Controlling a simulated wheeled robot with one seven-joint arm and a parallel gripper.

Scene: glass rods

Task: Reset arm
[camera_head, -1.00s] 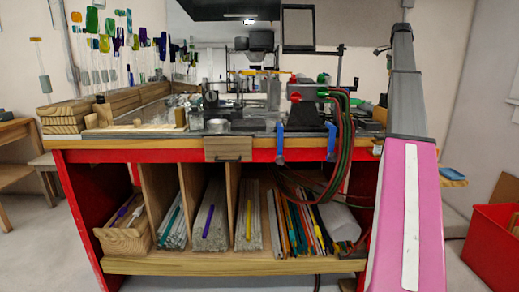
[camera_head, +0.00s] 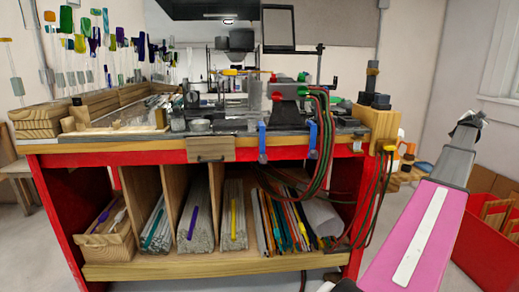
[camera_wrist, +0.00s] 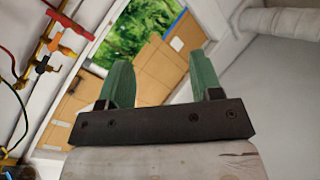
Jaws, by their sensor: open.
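My gripper (camera_wrist: 162,85) shows in the wrist view with two green fingers spread apart and nothing between them. It points up toward a wall with a window, clear of any object. In the head view my pink and grey arm rises at the right, with the gripper (camera_head: 474,118) small and dark at its upper end, to the right of the workbench (camera_head: 130,153). Glass rods (camera_head: 197,225) lie in the compartments under the benchtop, out of the gripper's reach area as seen here.
A torch with red and green hoses (camera_head: 290,90) is clamped on the bench. A wooden block (camera_head: 378,128) stands at the bench's right end. A red bin (camera_head: 480,250) is at the far right. In the wrist view, red and yellow pipe fittings (camera_wrist: 45,45) are at the left.

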